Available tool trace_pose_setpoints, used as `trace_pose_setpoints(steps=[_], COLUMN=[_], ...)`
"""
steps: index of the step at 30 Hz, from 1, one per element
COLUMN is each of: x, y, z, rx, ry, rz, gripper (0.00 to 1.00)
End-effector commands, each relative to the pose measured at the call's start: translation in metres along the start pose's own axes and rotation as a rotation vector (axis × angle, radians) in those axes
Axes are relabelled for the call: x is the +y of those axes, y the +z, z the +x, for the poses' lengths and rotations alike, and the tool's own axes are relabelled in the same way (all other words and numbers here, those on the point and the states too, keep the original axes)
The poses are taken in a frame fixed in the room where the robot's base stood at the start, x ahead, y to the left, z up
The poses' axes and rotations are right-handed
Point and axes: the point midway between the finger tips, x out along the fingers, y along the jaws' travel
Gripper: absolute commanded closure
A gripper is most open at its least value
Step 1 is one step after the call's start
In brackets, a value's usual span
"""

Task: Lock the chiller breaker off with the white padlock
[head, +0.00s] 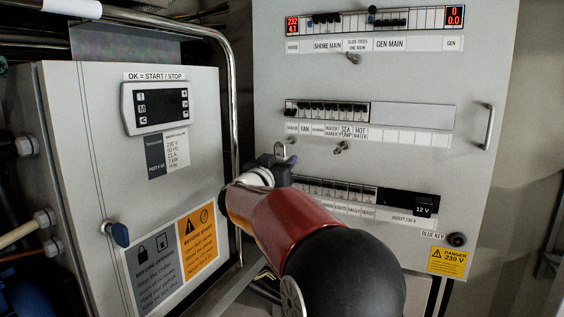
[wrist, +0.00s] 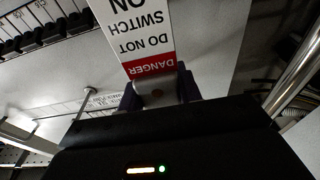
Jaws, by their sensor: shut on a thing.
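My gripper (head: 277,166) is in front of the big grey panel, below the left end of its middle breaker row (head: 327,112). A small grey shackle-like loop stands above its tip. The breaker row has black toggles; FAN, SEA PUMP and HOT WATER labels are legible, but I cannot read which is the chiller's.
A grey box (head: 175,180) with a keypad and warning stickers stands at the left, with a metal pipe (head: 232,90) beside it. Small hardware (head: 341,147) sticks out below the middle row. A lower breaker row (head: 335,190) is partly behind my arm. A handle (head: 489,127) is at the right.

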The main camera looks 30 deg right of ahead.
Motion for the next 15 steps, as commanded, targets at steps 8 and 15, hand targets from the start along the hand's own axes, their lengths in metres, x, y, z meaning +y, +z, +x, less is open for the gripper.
trace_pose_setpoints(steps=[8,15], x=[0.0001,0.0001], y=[-0.0007,-0.0004], z=[0.0000,0.0000], rx=[0.001,0.000], ry=[0.000,0.000], rz=[0.000,0.000], gripper=[0.58,0.40])
